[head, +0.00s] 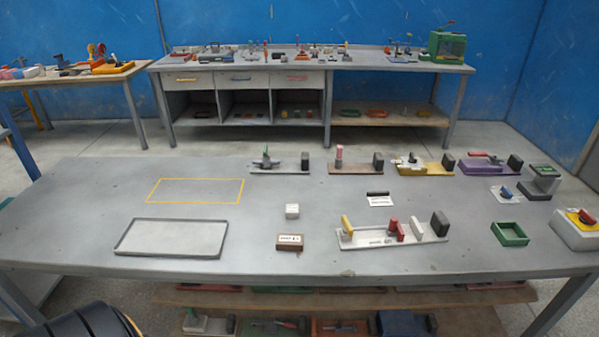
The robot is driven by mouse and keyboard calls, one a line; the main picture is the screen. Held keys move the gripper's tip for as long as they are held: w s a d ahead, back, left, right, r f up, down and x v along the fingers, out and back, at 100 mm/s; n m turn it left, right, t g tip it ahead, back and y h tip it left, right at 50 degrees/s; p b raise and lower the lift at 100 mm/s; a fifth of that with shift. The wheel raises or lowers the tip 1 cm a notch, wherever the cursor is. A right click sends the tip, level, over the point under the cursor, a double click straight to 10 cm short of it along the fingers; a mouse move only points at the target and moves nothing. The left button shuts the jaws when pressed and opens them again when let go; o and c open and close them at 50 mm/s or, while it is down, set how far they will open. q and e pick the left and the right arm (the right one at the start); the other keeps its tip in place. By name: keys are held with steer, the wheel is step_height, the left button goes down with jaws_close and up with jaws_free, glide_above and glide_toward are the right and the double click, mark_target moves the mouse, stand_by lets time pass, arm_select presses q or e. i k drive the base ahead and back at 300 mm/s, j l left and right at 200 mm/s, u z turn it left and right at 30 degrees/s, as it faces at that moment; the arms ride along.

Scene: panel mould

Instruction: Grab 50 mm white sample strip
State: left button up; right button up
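No long white strip can be singled out for certain. A small white block (292,211) sits near the middle of the grey table. In front of it is a brown block (290,246) with a white label, its print too small to read. To the right a white card (380,201) lies flat, with a short black bar (378,193) at its back edge. A light-grey fixture (393,236) with yellow, red and dark parts stands at the front right. Neither gripper shows. Only a dark rounded part of mine is at the bottom left.
An empty grey tray (171,251) and a yellow outlined rectangle (196,203) are on the left. Several small fixtures line the back edge. A green open box (509,234) and a box with a red knob (578,230) are at right. The table's left end is bare.

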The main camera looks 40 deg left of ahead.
mark_target(292, 212)
steer(key=u, duration=1.25)
